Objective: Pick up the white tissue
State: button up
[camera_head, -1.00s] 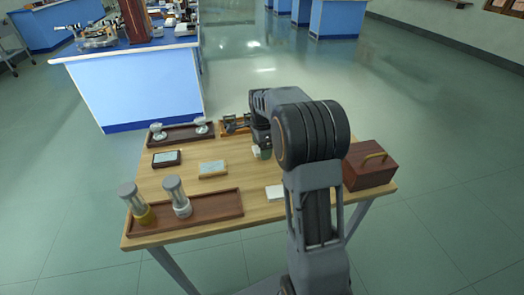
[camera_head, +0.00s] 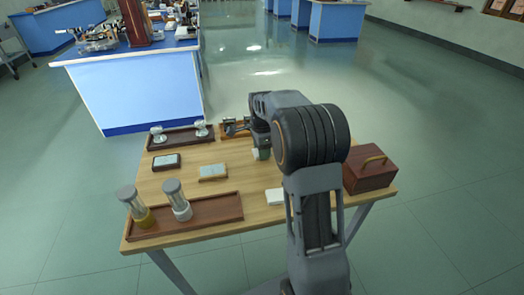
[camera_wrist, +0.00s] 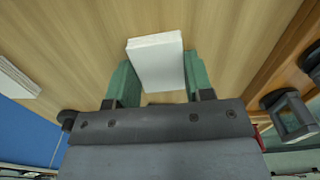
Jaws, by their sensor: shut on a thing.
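The white tissue (camera_wrist: 157,62) is a flat white block between the two green fingers of my gripper (camera_wrist: 155,82) in the wrist view. The fingers are closed on its sides. In the head view, my gripper (camera_head: 262,153) is over the back right part of the table, and a small part of the white tissue (camera_head: 256,155) shows beside it. My arm hides part of it. I cannot tell whether it touches the tabletop.
Another white block (camera_head: 275,197) lies near the front of the wooden table (camera_head: 235,176). A brown box with a handle (camera_head: 370,168) stands at the right. A tray (camera_head: 215,210) with two cylinders is front left; a tray with two small cups (camera_head: 178,138) is at the back.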

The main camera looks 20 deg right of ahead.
jog(key=r, duration=0.3)
jog(key=shift+s+r+p, duration=0.2)
jog(key=shift+r+p, duration=0.2)
jog(key=s+a+r+p, duration=0.1)
jog(key=s+a+r, duration=0.2)
jog(key=s+r, duration=0.6)
jog(key=s, duration=0.4)
jog(key=shift+s, duration=0.1)
